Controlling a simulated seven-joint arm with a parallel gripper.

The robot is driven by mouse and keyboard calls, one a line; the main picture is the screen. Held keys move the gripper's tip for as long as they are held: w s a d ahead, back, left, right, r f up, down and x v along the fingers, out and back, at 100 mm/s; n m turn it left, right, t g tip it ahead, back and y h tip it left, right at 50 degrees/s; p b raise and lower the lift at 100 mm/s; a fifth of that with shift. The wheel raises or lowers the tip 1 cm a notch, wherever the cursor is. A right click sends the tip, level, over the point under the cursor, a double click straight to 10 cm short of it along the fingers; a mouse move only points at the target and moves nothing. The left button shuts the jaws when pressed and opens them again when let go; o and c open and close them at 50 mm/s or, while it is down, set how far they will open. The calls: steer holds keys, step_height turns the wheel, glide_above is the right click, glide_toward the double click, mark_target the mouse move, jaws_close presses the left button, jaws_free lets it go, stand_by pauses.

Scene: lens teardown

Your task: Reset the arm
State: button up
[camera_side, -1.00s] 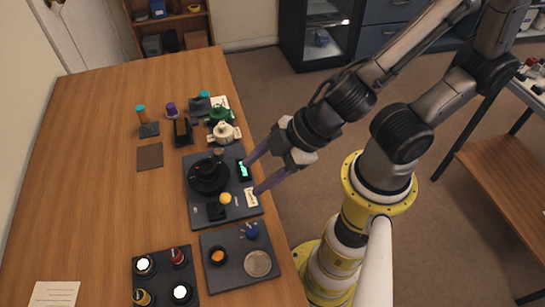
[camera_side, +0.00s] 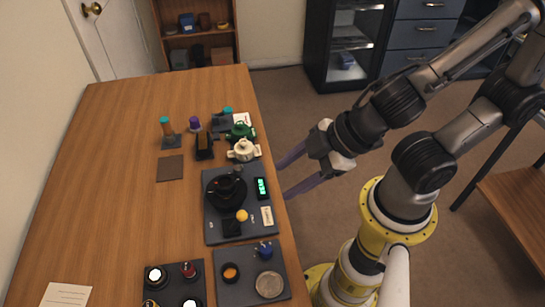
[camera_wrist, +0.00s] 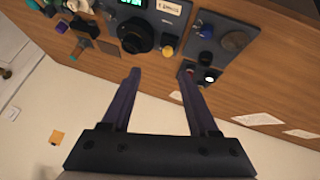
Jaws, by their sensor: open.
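My gripper (camera_side: 286,178) is open and empty, its two purple fingers apart, beside the table's right edge in the side view. In the wrist view my gripper (camera_wrist: 163,75) shows both fingers spread with nothing between the tips. A dark board (camera_side: 212,232) lies on the table to the left of the fingertips. It carries a round black part (camera_side: 226,188), a small display with green digits (camera_side: 262,188), a yellow knob (camera_side: 242,215) and a white label (camera_side: 267,216). The fingers touch none of these.
A second dark tray (camera_side: 245,292) holds an orange-centred ring, a blue piece and a pale disc. Jars stand on another tray (camera_side: 172,272) at the front. A cream teapot (camera_side: 242,150) and a green one (camera_side: 240,131) stand behind. The table's left side is mostly clear.

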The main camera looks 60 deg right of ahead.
steer(key=w+d+r+m+t+h, duration=0.1)
steer(key=w+d+r+m+h, duration=0.1)
steer(key=d+r+m, duration=0.3)
steer(key=w+d+r+m+h, duration=0.2)
steer(key=d+m, duration=0.1)
steer(key=d, duration=0.5)
steer(key=s+d+r+m+g, duration=0.1)
steer(key=s+m+g, duration=0.1)
steer(key=s, duration=0.5)
steer(key=shift+d+r+y, duration=0.35)
steer(key=shift+r+y, duration=0.05)
